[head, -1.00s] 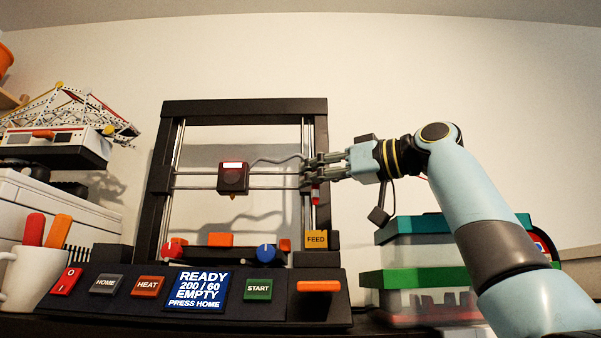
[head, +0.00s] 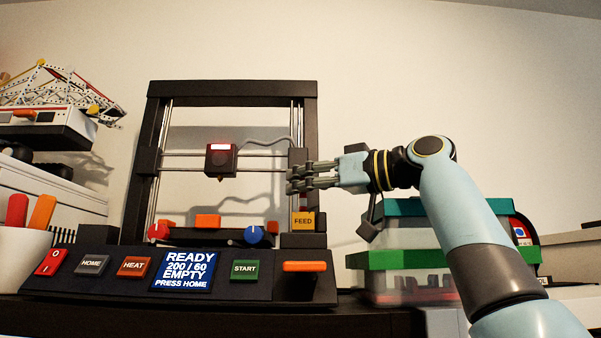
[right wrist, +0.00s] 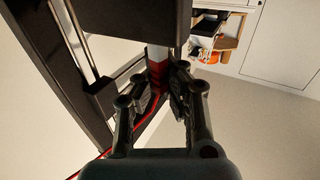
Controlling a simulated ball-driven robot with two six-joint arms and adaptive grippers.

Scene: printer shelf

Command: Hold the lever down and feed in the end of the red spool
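My right gripper (head: 291,178) is beside the printer's right upright, above the yellow FEED block (head: 303,221). In the right wrist view its fingers (right wrist: 160,82) stand close on both sides of a red piece with a pale upper part (right wrist: 156,80), just under a dark block (right wrist: 130,25). A red strand (right wrist: 145,128) runs from the lower left up to the fingers. It appears to be the filament end, held. An orange bar (head: 304,266) on the front panel may be the lever; nothing touches it. The spool is not clearly identifiable. My left gripper is not in view.
The print head (head: 221,160) hangs inside the frame. The panel display (head: 187,271) reads READY, EMPTY, PRESS HOME. Lidded boxes (head: 400,259) stand to the right, below my arm. A white cup (head: 20,255) and a drawer unit are at the left.

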